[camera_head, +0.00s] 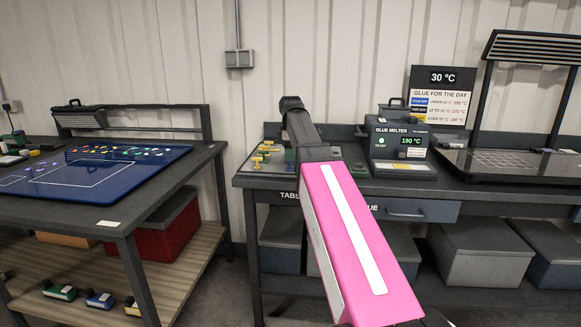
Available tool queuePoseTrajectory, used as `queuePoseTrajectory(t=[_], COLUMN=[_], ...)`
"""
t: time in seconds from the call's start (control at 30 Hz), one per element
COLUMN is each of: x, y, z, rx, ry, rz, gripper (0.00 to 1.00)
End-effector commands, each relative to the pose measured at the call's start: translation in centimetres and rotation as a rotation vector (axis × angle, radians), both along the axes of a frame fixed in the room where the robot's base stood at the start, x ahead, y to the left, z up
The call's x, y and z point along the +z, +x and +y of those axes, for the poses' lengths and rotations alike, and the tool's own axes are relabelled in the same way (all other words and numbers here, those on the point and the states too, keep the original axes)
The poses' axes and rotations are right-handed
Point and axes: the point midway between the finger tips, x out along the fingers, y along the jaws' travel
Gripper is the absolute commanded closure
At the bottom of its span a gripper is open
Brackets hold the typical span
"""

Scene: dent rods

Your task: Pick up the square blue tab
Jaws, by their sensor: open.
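I cannot make out a square blue tab for certain. Yellow tabs (264,150) stand on a tray at the left end of the right bench, above a label reading TABS (287,196). My arm's pink link and dark upper part pass in front of this tray and hide some of it. Small coloured pieces (120,150), too small to tell apart, lie along the far side of the blue panel (60,182) on the left bench. My gripper's fingers cannot be seen.
The glue melter (398,147), its display reading 190 °C, stands right of the tabs. Behind it is a sign (441,95) reading 30 °C. A dark lamp frame (530,47) stands over a grid board (500,161) at right. A floor gap separates the benches.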

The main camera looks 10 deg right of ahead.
Motion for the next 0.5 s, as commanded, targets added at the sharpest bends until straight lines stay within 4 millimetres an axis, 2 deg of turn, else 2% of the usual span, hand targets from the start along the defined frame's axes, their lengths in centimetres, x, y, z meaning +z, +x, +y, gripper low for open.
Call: queuePoseTrajectory(t=[0.23,0.5], x=[-3.4,-3.9], y=[0.2,0.3], z=[0.0,0.0], rx=[0.0,0.0], ry=[0.0,0.0], rz=[0.001,0.0], gripper=[0.56,0.56])
